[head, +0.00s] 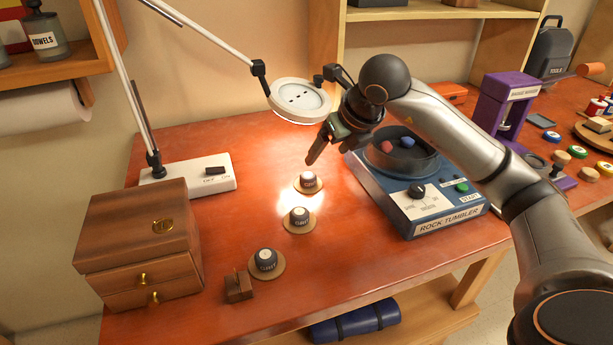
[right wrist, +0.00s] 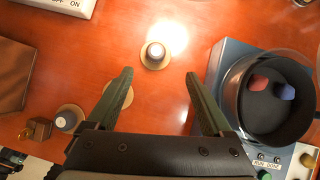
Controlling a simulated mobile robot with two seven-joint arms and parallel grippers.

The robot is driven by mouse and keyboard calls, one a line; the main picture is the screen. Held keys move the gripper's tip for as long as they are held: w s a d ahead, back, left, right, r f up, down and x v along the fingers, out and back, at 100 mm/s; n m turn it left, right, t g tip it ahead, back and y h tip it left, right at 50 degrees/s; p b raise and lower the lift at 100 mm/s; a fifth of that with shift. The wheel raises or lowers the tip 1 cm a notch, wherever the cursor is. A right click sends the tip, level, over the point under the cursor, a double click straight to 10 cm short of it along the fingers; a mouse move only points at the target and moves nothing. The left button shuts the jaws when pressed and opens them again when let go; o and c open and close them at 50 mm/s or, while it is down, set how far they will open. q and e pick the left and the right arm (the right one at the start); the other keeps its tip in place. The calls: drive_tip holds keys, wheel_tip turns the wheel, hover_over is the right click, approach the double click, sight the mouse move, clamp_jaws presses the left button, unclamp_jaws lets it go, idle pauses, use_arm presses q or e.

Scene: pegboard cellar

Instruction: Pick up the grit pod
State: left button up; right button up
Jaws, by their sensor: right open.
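Three small dark pods with pale tops stand upright on round tan discs on the red-brown table: a far pod (head: 308,180), a middle pod (head: 299,216) and a near pod (head: 265,260). Their labels are too small to read surely, so I cannot tell which is the grit pod. My right gripper (head: 328,152) is open and empty above the table, just beyond the far pod. In the right wrist view, its spread fingers (right wrist: 159,76) point toward the far pod (right wrist: 156,52), which is apart from them. The left finger partly covers another disc. My left gripper is out of view.
A blue rock tumbler (head: 445,222) stands close right of the pods. A wooden drawer box (head: 135,225) and a white lamp base (head: 190,176) are at left. The magnifier lamp (head: 300,98) hangs above. A small wooden block (head: 238,288) sits near the front.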

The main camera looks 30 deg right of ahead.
hover_over(309, 176)
drive_tip(key=s, duration=0.3)
drive_tip(key=f, duration=0.5)
drive_tip(key=shift+s+d+f, duration=0.1)
drive_tip(key=shift+d+f, duration=0.1)
drive_tip(key=shift+d, duration=0.05)
drive_tip(key=shift+a+p+x, duration=0.15)
drive_tip(key=shift+p+x, duration=0.05)
drive_tip(key=shift+x, duration=1.1)
drive_tip(key=shift+a+p+x, duration=0.15)
drive_tip(key=shift+x, duration=1.15)
drive_tip(key=shift+r, duration=0.1)
clamp_jaws()
